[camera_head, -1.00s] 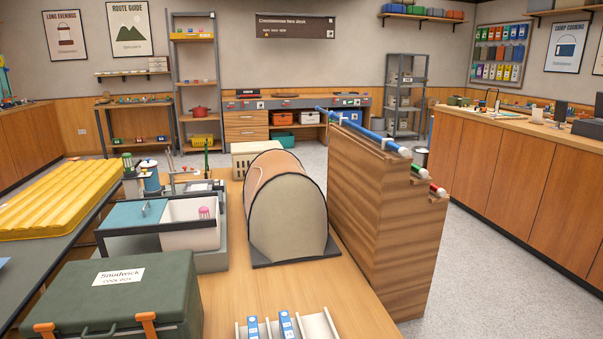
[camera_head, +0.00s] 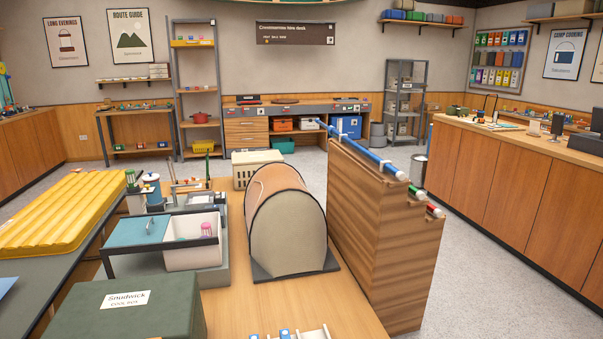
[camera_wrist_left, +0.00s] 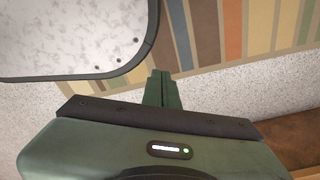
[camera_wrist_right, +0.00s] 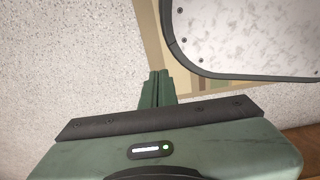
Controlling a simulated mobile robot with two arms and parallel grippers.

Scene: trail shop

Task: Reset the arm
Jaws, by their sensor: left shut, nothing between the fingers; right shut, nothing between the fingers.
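My left gripper (camera_wrist_left: 161,88) shows in the left wrist view with its green fingers together and nothing between them. Below it are the speckled floor and a striped rug. My right gripper (camera_wrist_right: 157,88) shows in the right wrist view, also with its fingers together and empty, over the speckled floor and the rug's edge. Neither arm shows in the head view. A speckled pale panel with a dark rim, likely part of my own base, fills an upper corner of each wrist view.
A wooden table (camera_head: 240,314) ahead holds a dark green cool box (camera_head: 85,312), a small tent-like arch (camera_head: 288,235), a white bin and a stepped wooden rack (camera_head: 380,240) with coloured poles. A yellow mat (camera_head: 60,215) lies at left. Floor (camera_head: 490,270) is clear at right.

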